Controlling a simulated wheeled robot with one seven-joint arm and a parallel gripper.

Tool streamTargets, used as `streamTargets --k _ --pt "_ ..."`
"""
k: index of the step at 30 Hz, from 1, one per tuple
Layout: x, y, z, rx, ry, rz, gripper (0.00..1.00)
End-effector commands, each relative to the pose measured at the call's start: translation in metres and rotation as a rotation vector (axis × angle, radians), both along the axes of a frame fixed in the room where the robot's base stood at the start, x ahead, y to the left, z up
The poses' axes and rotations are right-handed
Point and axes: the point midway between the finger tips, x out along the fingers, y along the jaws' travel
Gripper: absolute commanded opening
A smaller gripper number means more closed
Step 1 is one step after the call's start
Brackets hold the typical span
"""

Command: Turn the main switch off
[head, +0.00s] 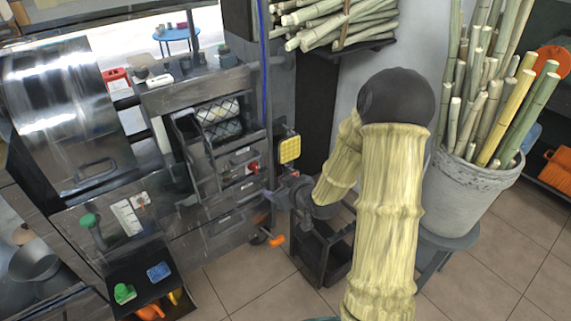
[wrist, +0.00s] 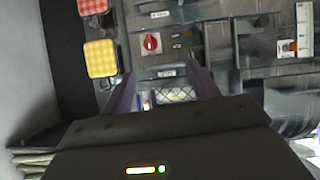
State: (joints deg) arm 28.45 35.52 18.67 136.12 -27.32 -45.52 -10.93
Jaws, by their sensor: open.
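A red rotary switch (wrist: 150,43) on a white square plate sits on the dark front of the press. It also shows in the head view (head: 253,167). Its label is too small to read, so I cannot confirm that it is the main switch. My gripper (wrist: 162,85) is open and empty, its two dark fingers pointing at the panel. The switch lies beyond the fingertips in the wrist view, apart from them. In the head view my wrist is just right of the panel, and the fingers are hard to make out.
A yellow checked pad (wrist: 100,58) hangs beside the switch. A white switch plate (head: 130,213) and a green knob (head: 88,220) sit farther left on the machine. A dark open-topped bin (head: 322,250) stands below my arm. A cane-filled pot (head: 470,195) stands right.

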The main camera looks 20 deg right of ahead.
Motion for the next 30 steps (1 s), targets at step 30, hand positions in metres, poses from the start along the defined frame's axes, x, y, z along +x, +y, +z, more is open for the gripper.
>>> streamTargets --k 30 --pt "-0.053 0.001 0.103 -0.111 0.293 -0.099 0.6"
